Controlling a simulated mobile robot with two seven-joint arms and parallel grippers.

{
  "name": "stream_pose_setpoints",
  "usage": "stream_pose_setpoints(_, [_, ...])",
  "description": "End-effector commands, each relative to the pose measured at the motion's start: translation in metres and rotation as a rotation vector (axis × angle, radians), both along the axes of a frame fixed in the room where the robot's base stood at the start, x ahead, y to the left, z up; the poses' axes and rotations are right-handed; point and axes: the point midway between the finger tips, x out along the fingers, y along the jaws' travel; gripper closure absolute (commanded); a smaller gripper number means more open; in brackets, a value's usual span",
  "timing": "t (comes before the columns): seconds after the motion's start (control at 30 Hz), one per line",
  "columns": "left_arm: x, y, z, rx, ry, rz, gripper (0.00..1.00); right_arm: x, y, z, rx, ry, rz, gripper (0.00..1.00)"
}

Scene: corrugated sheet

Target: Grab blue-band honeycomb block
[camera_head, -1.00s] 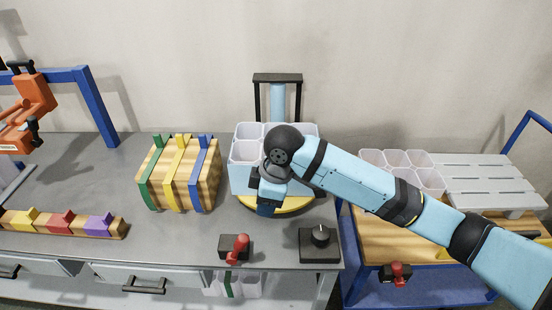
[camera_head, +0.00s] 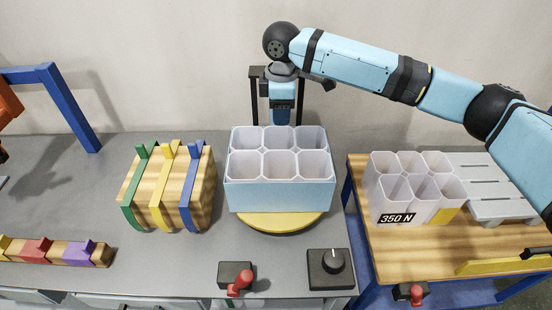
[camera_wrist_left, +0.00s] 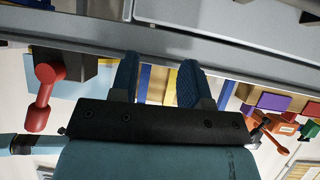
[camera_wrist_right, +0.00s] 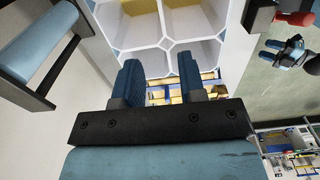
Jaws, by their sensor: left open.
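A white honeycomb block with a wide light-blue band (camera_head: 280,195) around its side stands upright on a yellow round turntable (camera_head: 265,223). Its open hexagonal cells face up and look empty. In the right wrist view its white cells (camera_wrist_right: 165,42) lie just beyond my fingers. My right gripper (camera_head: 282,115) is pointing down just behind the block's back edge. Its fingers (camera_wrist_right: 158,68) are apart with nothing held; contact with the block cannot be told. My left gripper (camera_wrist_left: 157,72) shows only in its own wrist view, open and empty, with the grey table edge beyond it.
A wooden block with green, yellow and blue straps (camera_head: 168,190) stands left of the turntable. A red lever (camera_head: 239,284) and a black knob box (camera_head: 328,270) stand in front. On the right cart is another honeycomb block labelled 350 N (camera_head: 398,218), beside a grey slatted rack (camera_head: 485,185).

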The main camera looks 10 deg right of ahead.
Motion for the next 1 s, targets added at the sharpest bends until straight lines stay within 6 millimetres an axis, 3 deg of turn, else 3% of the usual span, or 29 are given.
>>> stream_pose_setpoints(0.3, [-0.011,-0.002,-0.006,-0.002,0.021,-0.003,0.57,-0.001,0.0,-0.061,-0.002,0.002,-0.001,0.63])
stream_pose_setpoints(0.57, [-0.007,-0.002,-0.004,-0.002,0.013,-0.003,0.57,0.0,0.001,-0.082,0.0,0.0,0.0,0.63])
stream_pose_setpoints(0.83, [-0.006,-0.002,-0.001,-0.001,0.008,-0.003,0.57,0.002,0.004,-0.121,-0.002,0.002,0.0,0.63])
stream_pose_setpoints(1.0, [-0.006,-0.001,-0.001,-0.001,0.007,-0.002,0.57,0.002,0.005,-0.13,-0.001,0.0,0.001,0.63])
